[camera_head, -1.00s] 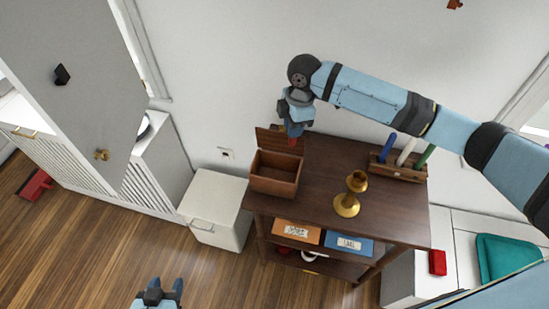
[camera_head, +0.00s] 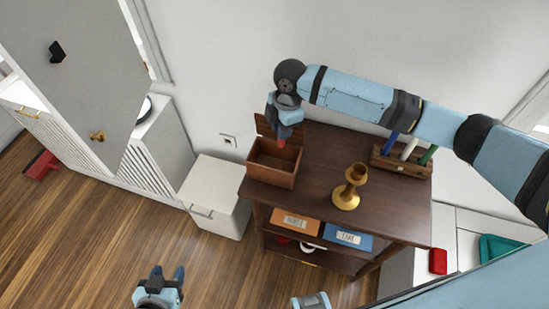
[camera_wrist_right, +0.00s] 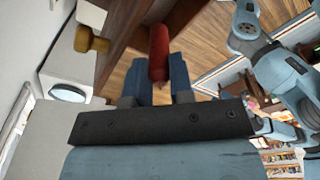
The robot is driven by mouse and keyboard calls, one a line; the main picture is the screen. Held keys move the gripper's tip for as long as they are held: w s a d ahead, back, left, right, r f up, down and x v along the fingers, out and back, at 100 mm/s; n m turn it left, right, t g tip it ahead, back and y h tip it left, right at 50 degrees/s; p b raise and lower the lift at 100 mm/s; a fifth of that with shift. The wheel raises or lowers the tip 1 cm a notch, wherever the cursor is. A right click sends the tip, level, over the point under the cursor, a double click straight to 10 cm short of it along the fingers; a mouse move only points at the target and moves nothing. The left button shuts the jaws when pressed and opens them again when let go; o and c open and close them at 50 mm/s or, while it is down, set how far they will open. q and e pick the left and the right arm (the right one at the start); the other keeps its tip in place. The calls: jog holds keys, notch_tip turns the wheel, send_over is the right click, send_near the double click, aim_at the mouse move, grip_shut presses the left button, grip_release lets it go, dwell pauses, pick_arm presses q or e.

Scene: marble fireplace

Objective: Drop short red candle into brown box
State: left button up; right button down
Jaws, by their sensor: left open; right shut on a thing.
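My right gripper (camera_head: 284,130) is shut on the short red candle (camera_head: 281,142), whose red end shows just below the fingers. The candle also shows in the right wrist view (camera_wrist_right: 159,50), sticking out between the fingers (camera_wrist_right: 164,85). The brown box (camera_head: 271,179) stands on the left end of the dark wooden table with its lid (camera_head: 264,128) raised at the back. The gripper and candle are over the box's back right part, in front of the lid. My left gripper (camera_head: 164,274) is open and empty above the floor at the bottom.
The table (camera_head: 315,185) also bears a gold candlestick (camera_head: 347,190) and a wooden rack (camera_head: 402,170) with blue, white and green candles. A white cabinet (camera_head: 214,197) stands left of it. A grey door (camera_head: 75,75) hangs at far left.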

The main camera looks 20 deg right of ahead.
jog(key=shift+f+b, duration=1.05)
jog(key=shift+f, duration=0.3)
jog(key=c, duration=0.9)
grip_release()
jog(key=shift+d+r, duration=0.1)
jog(key=shift+r, duration=0.45)
jog(key=r, duration=0.4)
jog(key=d+r, duration=0.1)
jog(key=r, duration=0.7)
jog(key=shift+w+d+r+b, duration=0.15)
jog(key=shift+d+r+b, duration=0.1)
jog(key=shift+r+b, duration=0.1)
